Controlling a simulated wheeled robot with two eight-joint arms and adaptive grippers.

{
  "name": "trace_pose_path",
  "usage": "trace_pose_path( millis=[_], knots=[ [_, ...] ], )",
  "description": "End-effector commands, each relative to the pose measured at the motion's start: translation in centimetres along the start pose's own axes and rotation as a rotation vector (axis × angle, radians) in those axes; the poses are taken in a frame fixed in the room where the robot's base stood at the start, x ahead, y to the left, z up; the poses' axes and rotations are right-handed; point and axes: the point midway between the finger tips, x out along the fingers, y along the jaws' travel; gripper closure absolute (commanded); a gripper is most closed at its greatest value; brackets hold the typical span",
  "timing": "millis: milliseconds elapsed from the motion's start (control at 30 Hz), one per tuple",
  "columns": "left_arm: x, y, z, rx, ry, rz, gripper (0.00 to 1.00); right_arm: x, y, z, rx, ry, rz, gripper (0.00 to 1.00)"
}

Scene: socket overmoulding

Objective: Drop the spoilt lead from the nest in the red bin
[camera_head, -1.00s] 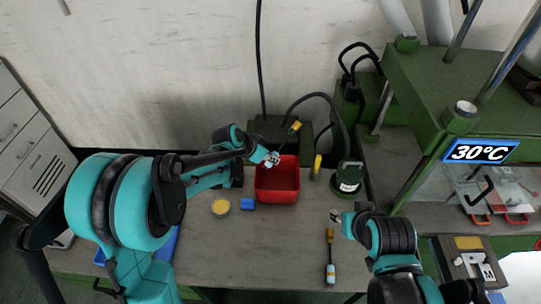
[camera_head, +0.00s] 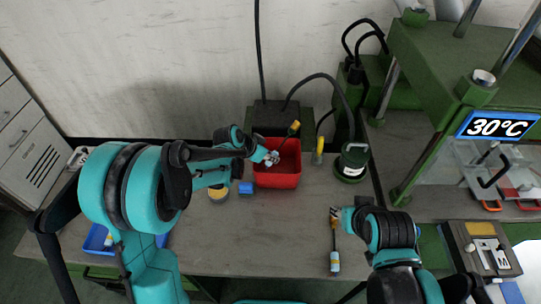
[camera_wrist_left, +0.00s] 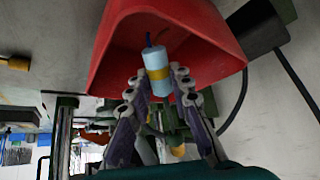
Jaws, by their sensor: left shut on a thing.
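My left gripper (camera_head: 271,158) is over the opening of the red bin (camera_head: 279,181) in the head view. It is shut on a lead, whose light-blue body with a yellow band (camera_wrist_left: 156,64) shows between the fingers (camera_wrist_left: 160,90) in the left wrist view. The bin (camera_wrist_left: 105,50) also shows in the left wrist view, around the lead's body. My right gripper (camera_head: 338,213) is close to the top end of another lead-like item (camera_head: 335,262) on the table; its jaws are unclear.
A yellow round container (camera_head: 218,194) and a blue block (camera_head: 246,188) stand left of the bin. A dark green canister (camera_head: 351,163) stands to its right. The table's front middle is clear.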

Motion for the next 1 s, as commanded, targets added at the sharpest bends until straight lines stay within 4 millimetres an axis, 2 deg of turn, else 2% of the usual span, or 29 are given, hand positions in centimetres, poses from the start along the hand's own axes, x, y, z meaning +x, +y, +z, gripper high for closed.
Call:
trace_pose_path(
  millis=[267, 300, 367, 400, 1000],
  knots=[
    [0.08, 0.00, 0.05, 0.000, 0.000, 0.000, 1.00, 0.06, 0.00, 0.03, 0.000, 0.000, 0.000, 0.60],
    [0.08, 0.00, 0.05, 0.000, 0.000, 0.000, 0.74, 0.06, 0.00, 0.03, 0.000, 0.000, 0.000, 0.60],
    [0.08, 0.00, 0.05, 0.000, 0.000, 0.000, 0.59, 0.06, 0.00, 0.03, 0.000, 0.000, 0.000, 0.60],
    [0.08, 0.00, 0.05, 0.000, 0.000, 0.000, 0.55, 0.06, 0.00, 0.03, 0.000, 0.000, 0.000, 0.60],
    [0.08, 0.00, 0.06, 0.000, 0.000, 0.000, 0.55, 0.07, 0.00, 0.04, 0.000, 0.000, 0.000, 0.60]
  ],
)
